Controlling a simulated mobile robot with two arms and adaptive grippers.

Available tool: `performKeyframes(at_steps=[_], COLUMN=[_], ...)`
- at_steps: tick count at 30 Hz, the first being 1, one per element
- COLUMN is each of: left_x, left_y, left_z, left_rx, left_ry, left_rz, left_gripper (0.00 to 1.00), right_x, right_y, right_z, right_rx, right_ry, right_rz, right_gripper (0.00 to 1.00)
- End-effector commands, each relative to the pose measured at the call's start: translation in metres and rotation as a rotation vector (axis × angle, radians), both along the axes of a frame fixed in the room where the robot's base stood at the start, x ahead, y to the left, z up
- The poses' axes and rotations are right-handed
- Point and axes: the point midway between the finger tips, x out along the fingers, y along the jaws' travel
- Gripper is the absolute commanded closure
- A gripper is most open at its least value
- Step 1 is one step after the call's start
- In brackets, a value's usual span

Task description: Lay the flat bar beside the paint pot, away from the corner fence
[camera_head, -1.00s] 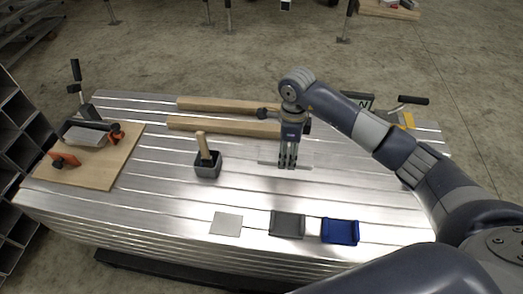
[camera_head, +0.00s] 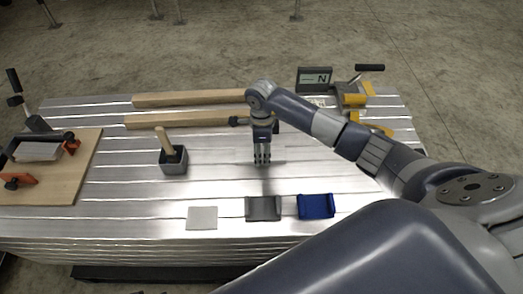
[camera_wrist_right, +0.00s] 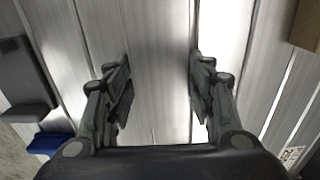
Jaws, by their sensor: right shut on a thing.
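My right gripper (camera_head: 262,160) is over the middle of the slatted aluminium bed, pointing down. Its two fingers (camera_wrist_right: 160,90) stand apart in the wrist view, shut on the flat bar; the bar is hard to tell from the similar metal below. The paint pot (camera_head: 174,166), a dark square pot with a wooden handle (camera_head: 165,141) sticking up, stands to the left of the gripper, apart from it. I cannot tell for certain which part is the corner fence. My left gripper is not in view.
Two wooden beams (camera_head: 180,120) lie behind the pot. A pale plate (camera_head: 202,218), a dark grey tray (camera_head: 263,209) and a blue tray (camera_head: 315,207) line the front. A dark display (camera_head: 314,78) and yellow hardware (camera_head: 352,98) are at back right.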

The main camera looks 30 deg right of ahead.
Motion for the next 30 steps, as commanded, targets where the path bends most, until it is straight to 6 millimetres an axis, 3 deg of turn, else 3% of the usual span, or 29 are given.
performKeyframes(at_steps=[11, 12, 15, 26, 30], left_x=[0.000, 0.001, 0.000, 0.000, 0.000], left_y=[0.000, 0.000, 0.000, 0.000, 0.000], left_z=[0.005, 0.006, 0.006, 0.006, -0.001], left_rx=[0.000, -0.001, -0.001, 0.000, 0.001], left_ry=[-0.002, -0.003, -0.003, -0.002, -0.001], left_rz=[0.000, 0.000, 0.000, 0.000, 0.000], left_gripper=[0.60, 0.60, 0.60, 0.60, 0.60], right_x=[0.001, 0.001, 0.001, 0.000, 0.002], right_y=[0.000, 0.000, 0.000, 0.000, 0.000], right_z=[0.000, -0.001, -0.001, 0.000, 0.011], right_rx=[0.001, 0.000, 0.000, 0.000, 0.000], right_ry=[-0.004, -0.001, -0.001, -0.001, -0.004], right_rz=[0.000, -0.001, -0.001, 0.000, 0.000], right_gripper=[0.92, 0.48, 0.30, 0.30, 0.30])
